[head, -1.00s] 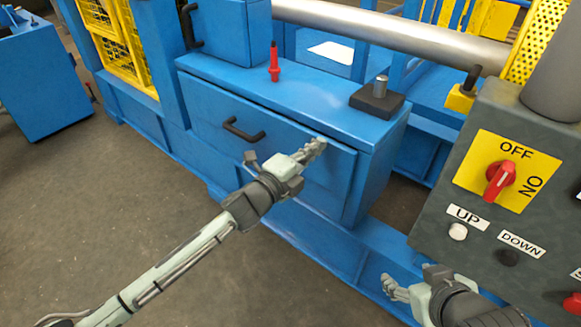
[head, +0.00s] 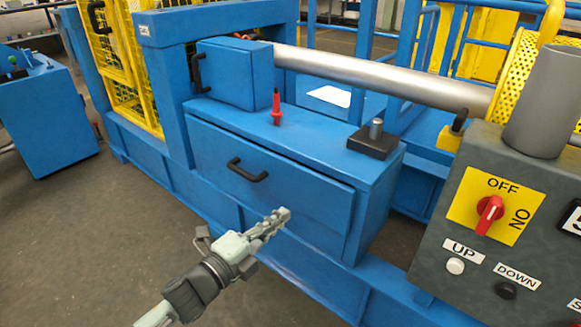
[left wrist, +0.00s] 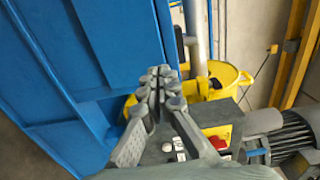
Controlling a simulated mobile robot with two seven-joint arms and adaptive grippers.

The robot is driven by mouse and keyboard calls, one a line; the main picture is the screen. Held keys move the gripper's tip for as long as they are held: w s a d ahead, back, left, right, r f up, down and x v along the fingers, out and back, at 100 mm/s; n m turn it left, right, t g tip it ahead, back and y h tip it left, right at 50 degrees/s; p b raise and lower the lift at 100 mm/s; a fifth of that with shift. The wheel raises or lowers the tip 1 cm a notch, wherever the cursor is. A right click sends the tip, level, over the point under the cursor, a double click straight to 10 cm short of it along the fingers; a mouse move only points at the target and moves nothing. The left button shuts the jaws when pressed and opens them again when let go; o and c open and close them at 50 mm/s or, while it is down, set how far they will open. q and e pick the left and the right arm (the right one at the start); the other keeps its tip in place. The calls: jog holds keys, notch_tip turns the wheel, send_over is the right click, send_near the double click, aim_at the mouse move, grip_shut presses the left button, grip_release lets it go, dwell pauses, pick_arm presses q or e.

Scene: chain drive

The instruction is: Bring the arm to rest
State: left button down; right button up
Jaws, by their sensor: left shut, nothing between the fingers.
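My left gripper (head: 272,222) is in the lower middle of the head view, in front of the blue drawer cabinet (head: 312,206). Its fingers are together with nothing between them. It also shows in the left wrist view (left wrist: 158,82), fingers shut, with blue panels to its left. The gripper appears apart from the drawer front; the exact gap is hard to tell. The drawer has a black handle (head: 247,170), up and left of the gripper. My right gripper is not in the head view now.
A grey control box (head: 440,235) with a red switch (head: 489,209) stands at the right. On the cabinet top are a red-handled tool (head: 277,108) and a black block with a metal pin (head: 374,142). A silver pipe (head: 380,76) runs behind. Grey floor (head: 75,235) is clear at the left.

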pick_arm(q)
jog(key=s+a+f+n+g+y+p, duration=0.2)
jog(key=s+a+f+n+y+p, duration=0.15)
jog(key=a+f+n+y, duration=0.9)
jog(key=s+a+f+n+g, duration=0.2)
jog(key=s+a+n+g, duration=0.1)
jog(key=s, duration=0.4)
jog(key=s+a+f+n+g+p, duration=0.1)
jog(key=s+a+f+n+g, duration=0.2)
jog(key=s, duration=0.4)
jog(key=s+a+f+n+g, duration=0.3)
jog(key=s+a+n, duration=0.2)
jog(key=s, duration=0.2)
jog(key=shift+s+f+p, duration=0.15)
jog(key=shift+p, duration=0.2)
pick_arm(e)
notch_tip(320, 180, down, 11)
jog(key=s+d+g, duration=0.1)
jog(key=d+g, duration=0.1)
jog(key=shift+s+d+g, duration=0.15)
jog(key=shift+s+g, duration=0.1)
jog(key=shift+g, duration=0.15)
pick_arm(q)
jog(key=shift+n, duration=0.25)
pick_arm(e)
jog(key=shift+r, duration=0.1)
